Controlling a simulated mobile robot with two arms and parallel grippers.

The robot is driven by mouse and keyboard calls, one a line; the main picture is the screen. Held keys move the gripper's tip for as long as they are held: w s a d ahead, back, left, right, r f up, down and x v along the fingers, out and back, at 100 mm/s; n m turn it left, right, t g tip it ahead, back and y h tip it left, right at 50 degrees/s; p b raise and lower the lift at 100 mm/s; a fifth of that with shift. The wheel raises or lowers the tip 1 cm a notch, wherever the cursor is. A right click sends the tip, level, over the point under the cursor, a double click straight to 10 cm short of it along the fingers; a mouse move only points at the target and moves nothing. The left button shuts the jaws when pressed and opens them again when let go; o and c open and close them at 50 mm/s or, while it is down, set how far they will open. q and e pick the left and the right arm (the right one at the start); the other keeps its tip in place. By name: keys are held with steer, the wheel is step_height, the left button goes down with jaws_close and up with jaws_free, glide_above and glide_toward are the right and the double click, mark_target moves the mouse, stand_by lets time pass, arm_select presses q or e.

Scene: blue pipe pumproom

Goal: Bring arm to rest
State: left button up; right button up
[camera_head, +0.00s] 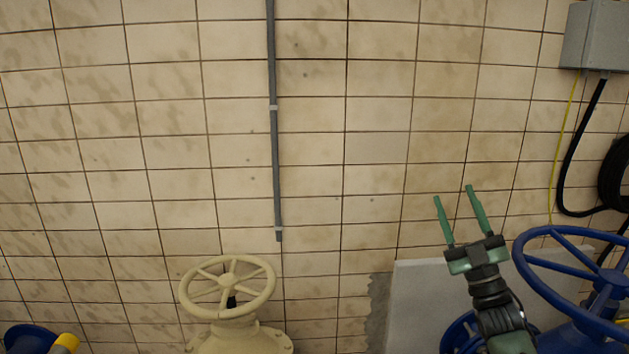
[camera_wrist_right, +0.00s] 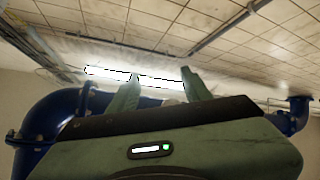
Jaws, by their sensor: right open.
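My right gripper (camera_head: 456,208) is raised at the lower right of the head view, with its two green fingers apart and pointing up. Nothing is between the fingers. In the right wrist view the gripper (camera_wrist_right: 160,84) shows from behind its green body, its fingers apart in front of the ceiling and a bright lamp. In the head view it is just left of a large blue handwheel (camera_head: 560,262) and does not appear to touch it. My left gripper is not in view.
A cream handwheel valve (camera_head: 228,288) stands at the lower middle. A grey panel (camera_head: 415,300) is behind my right arm. A grey box (camera_head: 597,38) with black cable (camera_head: 570,160) is at the right. A thin conduit (camera_head: 274,130) runs down the tiled wall. Blue pipes (camera_wrist_right: 45,125) show in the wrist view.

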steer(key=w+d+f+m+g+h, duration=0.3)
steer(key=w+d+f+m+h, duration=0.15)
steer(key=f+h, duration=0.2)
steer(key=w+d+f+m+g+h, duration=0.3)
steer(key=w+f+m+h, duration=0.25)
steer(key=f, duration=0.25)
steer(key=s+a+f+g+b, duration=0.1)
steer(key=s+f+g, duration=0.3)
steer(key=f, duration=1)
steer(key=s+a+f+g+b, duration=0.1)
steer(key=s+f, duration=0.5)
steer(key=f, duration=0.8)
steer(key=s+a+f+g+b, duration=0.1)
steer(key=s+a+f+g, duration=0.3)
steer(key=f, duration=1)
steer(key=s+a+f+g+b, duration=0.1)
steer(key=s+f+g, duration=0.3)
steer(key=s+f, duration=1.95)
steer(key=s+a+f+g, duration=0.1)
steer(key=s+f+g, duration=0.1)
steer(key=s, duration=0.8)
steer(key=s+a+f+g+b, duration=0.1)
steer(key=s+f, duration=0.4)
steer(key=s, duration=0.6)
steer(key=s+a+f+g+y+b, duration=0.1)
steer(key=s+a+f+g, duration=0.1)
steer(key=s, duration=0.9)
steer(key=shift+s+a+f+g, duration=0.15)
steer(key=shift+a+f+g, duration=0.3)
steer(key=shift+f, duration=0.4)
